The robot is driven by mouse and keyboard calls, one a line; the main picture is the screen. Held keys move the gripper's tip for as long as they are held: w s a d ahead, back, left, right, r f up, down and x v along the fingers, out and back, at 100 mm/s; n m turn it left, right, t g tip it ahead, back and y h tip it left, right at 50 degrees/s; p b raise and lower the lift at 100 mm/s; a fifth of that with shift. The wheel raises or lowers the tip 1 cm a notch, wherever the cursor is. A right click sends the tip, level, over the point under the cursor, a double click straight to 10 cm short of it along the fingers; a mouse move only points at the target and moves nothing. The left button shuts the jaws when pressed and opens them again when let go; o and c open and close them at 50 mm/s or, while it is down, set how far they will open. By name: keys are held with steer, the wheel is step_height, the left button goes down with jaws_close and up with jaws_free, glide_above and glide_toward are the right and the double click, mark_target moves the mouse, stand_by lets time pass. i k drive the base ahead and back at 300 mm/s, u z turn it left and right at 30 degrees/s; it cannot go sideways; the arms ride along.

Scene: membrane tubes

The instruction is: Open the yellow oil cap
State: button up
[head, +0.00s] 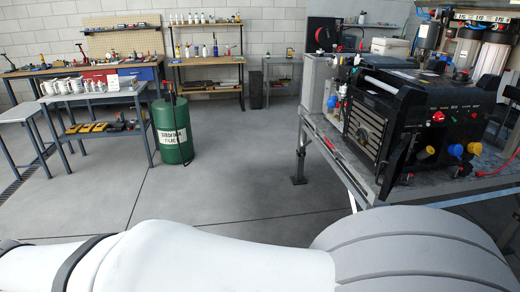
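A black boxy machine (372,128) stands on a grey metal table at the right. Low on its front is a yellow cap (425,153). A blue cap (455,150) sits to the right of the yellow one, and an orange cap (474,148) is farther right. The yellow cap looks in place on the machine, but it is too small to see its fit. My white arm link and a grey ribbed part of me fill the bottom of the head view. My gripper is not in view.
The grey metal table (345,165) stands on legs close to my right side. A green drum (172,145) stands left of centre. The concrete floor between drum and table is clear.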

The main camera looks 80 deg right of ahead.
mark_target(430, 150)
steer(key=z, duration=3.65)
steer(key=i, duration=1.45)
steer(key=z, duration=0.05)
